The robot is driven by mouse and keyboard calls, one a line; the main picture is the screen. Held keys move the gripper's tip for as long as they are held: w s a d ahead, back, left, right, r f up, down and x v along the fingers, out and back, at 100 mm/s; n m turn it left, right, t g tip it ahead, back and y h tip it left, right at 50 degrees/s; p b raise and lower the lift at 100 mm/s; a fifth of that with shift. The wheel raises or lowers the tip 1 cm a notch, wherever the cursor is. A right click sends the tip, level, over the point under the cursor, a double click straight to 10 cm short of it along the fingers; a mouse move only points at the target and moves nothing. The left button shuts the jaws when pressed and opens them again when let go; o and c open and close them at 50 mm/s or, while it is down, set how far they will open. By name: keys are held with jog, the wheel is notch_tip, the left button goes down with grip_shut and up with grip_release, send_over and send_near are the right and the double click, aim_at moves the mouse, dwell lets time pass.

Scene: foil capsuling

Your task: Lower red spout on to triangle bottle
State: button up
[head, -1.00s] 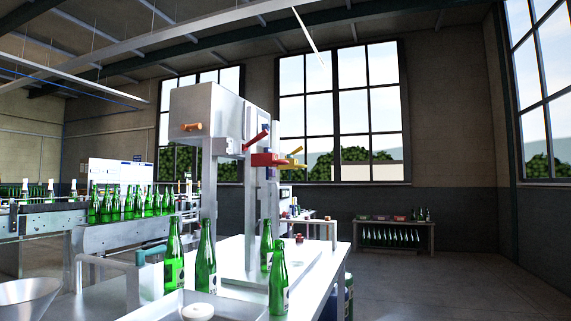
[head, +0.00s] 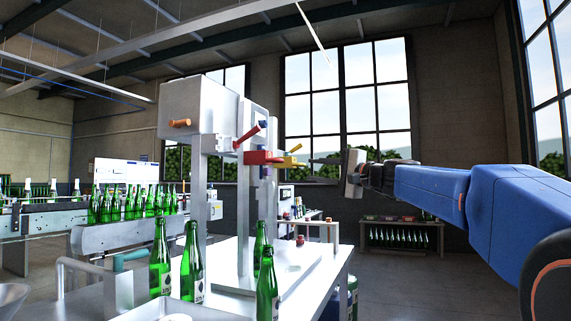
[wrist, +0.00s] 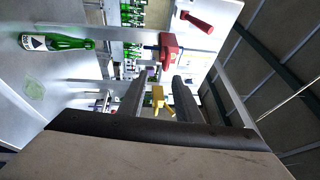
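The red spout (head: 264,158) sticks out from the tall grey machine, with a yellow one (head: 291,161) beside it. In the wrist view the red spout (wrist: 169,50) shows beyond my fingers. A green bottle (wrist: 75,44) with a dark triangle on its white label stands on the table, roughly below the red spout. Which head-view bottle it is, I cannot tell for sure. My gripper (head: 325,161) is to the right of the spouts, pointing at them, apart from both. Its two fingers (wrist: 160,100) are spread and empty, with the yellow spout (wrist: 158,97) seen between them.
Green bottles (head: 160,262), (head: 192,265), (head: 267,288) stand at the table's front, and another (head: 260,241) stands behind near the machine. A red lever (head: 249,137) slants above the red spout. A conveyor (head: 120,236) with several bottles is at left.

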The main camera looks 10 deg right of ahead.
aim_at(282, 161)
jog(key=shift+t, duration=0.3)
jog(key=x, duration=0.6)
jog(key=d+r+x, duration=0.1)
jog(key=x, duration=1)
jog(key=shift+w+r, duration=0.25)
jog(key=shift+w, duration=0.3)
grip_shut()
